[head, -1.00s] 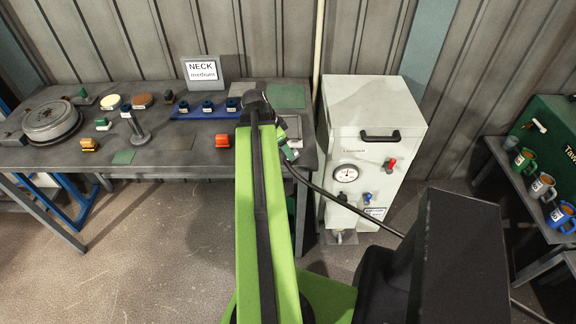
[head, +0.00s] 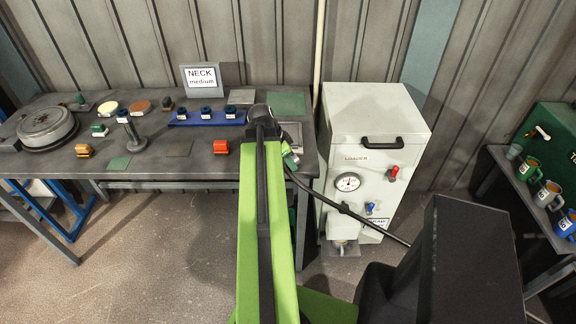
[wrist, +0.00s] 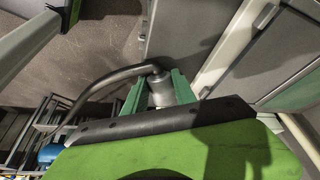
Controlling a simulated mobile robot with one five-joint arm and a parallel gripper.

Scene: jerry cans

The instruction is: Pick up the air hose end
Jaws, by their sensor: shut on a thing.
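The air hose end (wrist: 161,90) is a grey cylindrical fitting. In the wrist view it sits between the two green fingers of my gripper (wrist: 159,92), which is shut on it. The dark hose (wrist: 105,84) bends away from the fitting to the left. In the head view my gripper (head: 290,160) is at the right edge of the workbench, partly hidden behind my arm. The black hose (head: 375,225) runs from it down to the right, across the front of the white cabinet, and passes behind my dark body part. The fitting itself is not clear there.
The white cabinet (head: 355,120) with a gauge (head: 347,182) stands close right of my gripper. Several mugs stand on a table at the right.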

